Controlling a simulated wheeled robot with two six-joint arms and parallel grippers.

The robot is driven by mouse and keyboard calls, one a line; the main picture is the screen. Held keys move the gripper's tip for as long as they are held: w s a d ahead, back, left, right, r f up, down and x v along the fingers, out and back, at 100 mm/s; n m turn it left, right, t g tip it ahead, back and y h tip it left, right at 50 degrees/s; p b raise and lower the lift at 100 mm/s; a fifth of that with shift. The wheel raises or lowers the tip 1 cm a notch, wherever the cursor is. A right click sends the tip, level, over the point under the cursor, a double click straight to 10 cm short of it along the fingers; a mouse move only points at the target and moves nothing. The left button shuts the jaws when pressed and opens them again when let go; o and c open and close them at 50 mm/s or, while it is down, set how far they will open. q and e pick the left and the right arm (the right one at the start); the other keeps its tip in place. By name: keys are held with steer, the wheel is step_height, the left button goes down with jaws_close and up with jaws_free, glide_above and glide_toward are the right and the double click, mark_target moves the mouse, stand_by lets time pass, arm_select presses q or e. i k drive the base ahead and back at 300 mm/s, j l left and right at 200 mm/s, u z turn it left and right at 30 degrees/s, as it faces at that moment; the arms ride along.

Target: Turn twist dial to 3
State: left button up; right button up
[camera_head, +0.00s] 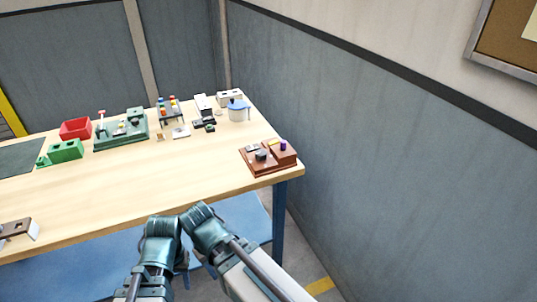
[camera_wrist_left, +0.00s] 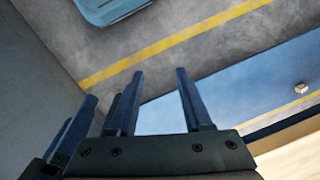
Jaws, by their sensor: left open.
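A brown box (camera_head: 270,158) stands at the table's right end in the head view. A dark knob (camera_head: 262,155) and a purple knob (camera_head: 283,145) sit on it. The dark knob looks like the twist dial, but its setting is too small to read. My left gripper (camera_head: 183,262) is mostly hidden low beside the arm links, in front of the table and well away from the box. In the left wrist view the left gripper (camera_wrist_left: 158,80) is open and empty, over the floor. My right arm is also low at the front; its fingers are hidden.
The wooden table (camera_head: 130,200) has a clear middle. A green board (camera_head: 120,132), red bin (camera_head: 75,128), green block (camera_head: 66,151) and blue-white pot (camera_head: 238,112) stand along the back. A brown-and-white piece (camera_head: 18,230) lies at the front left. A grey wall (camera_head: 400,180) runs along the right.

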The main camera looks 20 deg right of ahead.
mark_target(261, 154)
steer(key=i+l, duration=0.1)
steer(key=l, duration=0.3)
steer(key=i+l, duration=0.1)
steer(key=l, duration=0.75)
steer(key=i+l, duration=0.15)
steer(key=l, duration=0.25)
